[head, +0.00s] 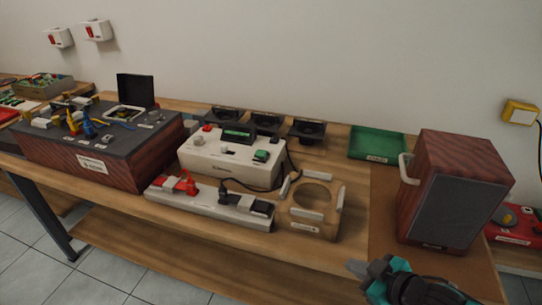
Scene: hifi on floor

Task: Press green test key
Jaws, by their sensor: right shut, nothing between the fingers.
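A cream test box (230,165) stands in the middle of the wooden bench. Its green key (262,156) is on the right part of its sloped top. A dark green display (238,132) and a red button (207,128) also show on the box. My right gripper (368,265) is at the lower right, at the bench's front edge, to the right of and nearer than the box. It is shut and empty, apart from the key. My left gripper is not in view.
A power strip (210,204) with red and black plugs lies in front of the box. A wooden ring fixture (313,205) stands to its right. A speaker (450,190), a green tray (377,144) and a wood-sided unit (95,150) stand on the bench.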

